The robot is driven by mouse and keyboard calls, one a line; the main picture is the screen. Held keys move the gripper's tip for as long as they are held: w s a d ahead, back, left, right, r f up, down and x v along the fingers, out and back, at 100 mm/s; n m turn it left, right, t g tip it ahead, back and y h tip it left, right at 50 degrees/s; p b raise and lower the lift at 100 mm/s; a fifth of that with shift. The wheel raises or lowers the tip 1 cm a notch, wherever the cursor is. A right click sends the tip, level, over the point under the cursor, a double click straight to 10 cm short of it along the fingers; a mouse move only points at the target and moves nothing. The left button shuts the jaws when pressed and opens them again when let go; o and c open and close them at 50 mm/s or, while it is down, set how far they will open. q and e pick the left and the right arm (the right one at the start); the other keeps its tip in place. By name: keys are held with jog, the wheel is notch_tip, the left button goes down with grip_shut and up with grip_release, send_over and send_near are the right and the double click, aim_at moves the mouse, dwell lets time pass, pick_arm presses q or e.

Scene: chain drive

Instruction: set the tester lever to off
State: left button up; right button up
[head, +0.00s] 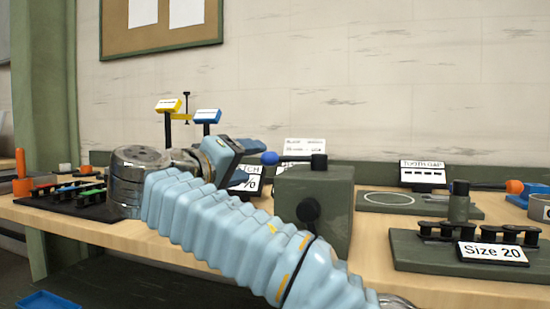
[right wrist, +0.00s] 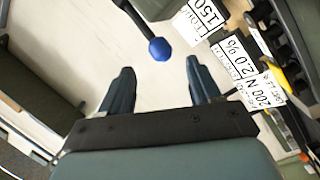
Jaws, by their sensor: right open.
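The tester is a grey-green box (head: 312,205) on the bench. In the head view the lever points left, about level. My right gripper (head: 246,162) is open and empty, just left of the knob. In the right wrist view the blue knob (right wrist: 160,50) shows just beyond the gap between the open fingers (right wrist: 160,70), apart from both. Part of the tester is hidden behind my right arm. My left gripper is out of view.
Signs reading "150" (right wrist: 203,15) and "2.0 %" (right wrist: 238,60) are near the right finger in the wrist view. A "Size 20" rack (head: 420,250) stands right, a tool tray (head: 95,207) left.

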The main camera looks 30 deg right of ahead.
aim_at(274, 158)
jog(key=x, duration=1)
grip_shut()
